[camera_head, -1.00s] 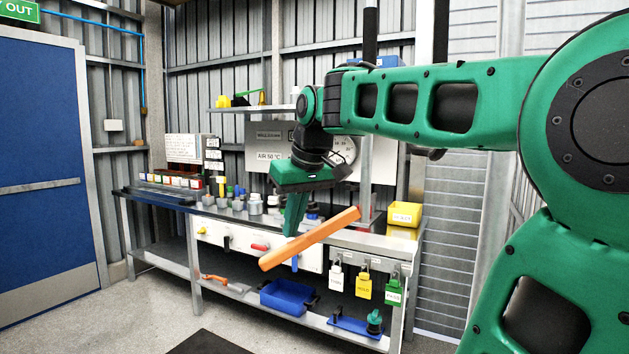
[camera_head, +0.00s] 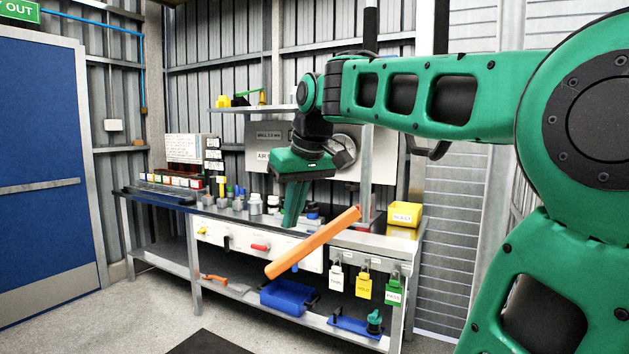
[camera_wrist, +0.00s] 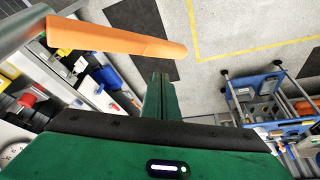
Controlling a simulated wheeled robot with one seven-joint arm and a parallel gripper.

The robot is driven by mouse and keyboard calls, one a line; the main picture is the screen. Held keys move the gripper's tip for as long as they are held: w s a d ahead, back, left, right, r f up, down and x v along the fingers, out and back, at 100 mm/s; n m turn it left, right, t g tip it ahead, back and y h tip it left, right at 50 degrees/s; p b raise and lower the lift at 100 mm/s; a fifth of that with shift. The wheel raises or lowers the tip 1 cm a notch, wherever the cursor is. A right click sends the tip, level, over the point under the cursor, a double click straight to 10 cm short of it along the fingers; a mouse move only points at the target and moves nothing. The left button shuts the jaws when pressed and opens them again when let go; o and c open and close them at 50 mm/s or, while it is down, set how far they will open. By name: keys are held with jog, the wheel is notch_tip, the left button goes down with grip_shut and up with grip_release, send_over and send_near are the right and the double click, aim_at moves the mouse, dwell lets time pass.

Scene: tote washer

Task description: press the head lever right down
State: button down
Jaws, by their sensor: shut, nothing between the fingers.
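The head lever is a long orange bar (camera_head: 312,243) in the head view. It slopes from its upper right end near the grey post down to a free lower left end. In the wrist view the lever (camera_wrist: 110,40) crosses the upper left, ahead of the fingertips. My gripper (camera_head: 290,225) is shut and empty, fingers pointing down. Its tips show above the lever's lower half, with a visible gap between them in the head view. The shut fingers (camera_wrist: 161,80) also show in the wrist view, just short of the bar's right end.
Behind the lever stands a bench (camera_head: 150,195) with jars and bottles on top. A blue bin (camera_head: 287,297) sits on its lower shelf. A yellow bin (camera_head: 405,214) and hanging tags (camera_head: 363,287) are at the right. A blue trolley (camera_wrist: 270,100) shows in the wrist view. Floor in front is clear.

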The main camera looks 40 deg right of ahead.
notch_tip(320, 180, up, 15)
dwell(1.3)
jog(key=shift+f, duration=0.1)
jog(key=w+a+f, duration=0.2)
jog(key=a+f, duration=0.2)
jog(key=f, duration=0.8)
jog(key=s+a+f, duration=0.2)
jog(key=a+f, duration=0.1)
jog(key=f, duration=0.6)
jog(key=s+a+f+n, duration=0.1)
jog(key=s+a+f, duration=0.15)
jog(key=f, duration=0.65)
jog(key=s+a+f, duration=0.3)
jog(key=f, duration=0.5)
jog(key=s+d+f+m+g, duration=0.1)
jog(key=s+d+m+g, duration=0.1)
jog(key=s+d, duration=0.4)
jog(key=s+d+f+m+g, duration=0.1)
jog(key=s+d+m, duration=0.3)
jog(key=s, duration=0.7)
jog(key=shift+d+f+g+y, duration=0.4)
jog(key=shift+d+g, duration=0.45)
jog(key=shift+g, duration=0.05)
jog(key=shift+w, duration=0.2)
